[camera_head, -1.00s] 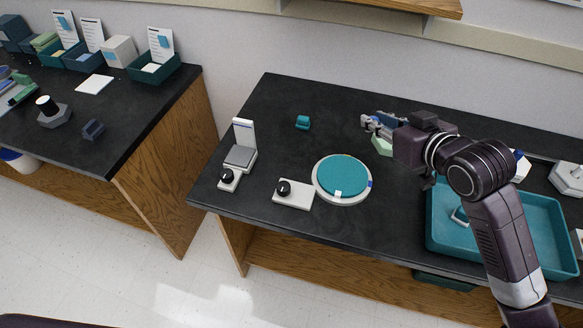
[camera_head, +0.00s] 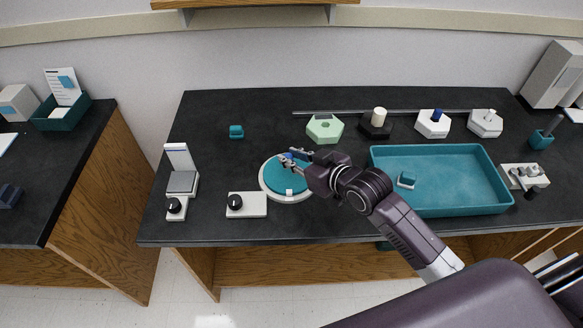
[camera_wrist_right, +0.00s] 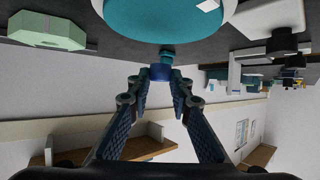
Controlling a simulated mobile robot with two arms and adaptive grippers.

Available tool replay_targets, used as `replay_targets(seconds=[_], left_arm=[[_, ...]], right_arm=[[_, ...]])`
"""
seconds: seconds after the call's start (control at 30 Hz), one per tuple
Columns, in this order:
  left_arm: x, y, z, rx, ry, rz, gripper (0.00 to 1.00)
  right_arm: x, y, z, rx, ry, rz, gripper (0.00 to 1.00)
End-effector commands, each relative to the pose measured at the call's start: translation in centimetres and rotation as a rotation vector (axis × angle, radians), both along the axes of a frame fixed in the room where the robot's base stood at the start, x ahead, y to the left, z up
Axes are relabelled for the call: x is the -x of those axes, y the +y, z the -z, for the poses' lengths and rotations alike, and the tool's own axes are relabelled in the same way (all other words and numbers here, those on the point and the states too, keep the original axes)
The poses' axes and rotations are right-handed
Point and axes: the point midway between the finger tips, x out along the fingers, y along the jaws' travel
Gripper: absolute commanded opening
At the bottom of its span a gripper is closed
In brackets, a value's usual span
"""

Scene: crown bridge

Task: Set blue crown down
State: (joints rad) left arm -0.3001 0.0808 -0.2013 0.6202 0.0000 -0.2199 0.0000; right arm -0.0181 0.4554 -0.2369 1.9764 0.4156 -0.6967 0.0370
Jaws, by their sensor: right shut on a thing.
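My right gripper (camera_head: 290,159) is over the far part of a round teal disc with a white rim (camera_head: 283,184). It is shut on a small dark blue piece, the blue crown (camera_wrist_right: 160,73), which sits between its fingertips in the right wrist view. The fingertips also show there (camera_wrist_right: 160,84). The crown is close to the teal disc (camera_wrist_right: 165,18); I cannot tell whether it touches it. In the head view the crown is only a small blue spot, mostly hidden by the fingers. My left gripper is not in view.
A green hexagonal block (camera_head: 325,128), a black stand with a white cylinder (camera_head: 376,124) and white hexagonal stands (camera_head: 433,124) line the back. A teal tray (camera_head: 440,207) lies right. A white box with a black knob (camera_head: 246,205) stands left of the disc.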

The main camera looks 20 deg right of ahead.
Motion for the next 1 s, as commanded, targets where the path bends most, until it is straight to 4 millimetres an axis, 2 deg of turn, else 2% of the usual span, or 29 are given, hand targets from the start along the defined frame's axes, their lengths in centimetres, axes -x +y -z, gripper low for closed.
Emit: replay_targets(seconds=[0.33,0.77,0.8,0.93,1.0], left_arm=[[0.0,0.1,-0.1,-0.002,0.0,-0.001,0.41],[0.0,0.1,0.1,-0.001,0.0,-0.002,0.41],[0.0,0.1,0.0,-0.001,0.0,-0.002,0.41],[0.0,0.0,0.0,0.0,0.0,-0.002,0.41],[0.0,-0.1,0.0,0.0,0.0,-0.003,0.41]], right_arm=[[0.0,0.0,4.2,0.0,0.001,0.0,0.03],[0.0,0.0,4.9,0.0,-0.001,0.0,0.03],[0.0,0.0,4.9,0.0,-0.001,0.0,0.22],[0.0,0.0,4.8,0.0,-0.001,0.0,0.37],[0.0,0.0,4.8,0.0,-0.001,0.0,0.37]])
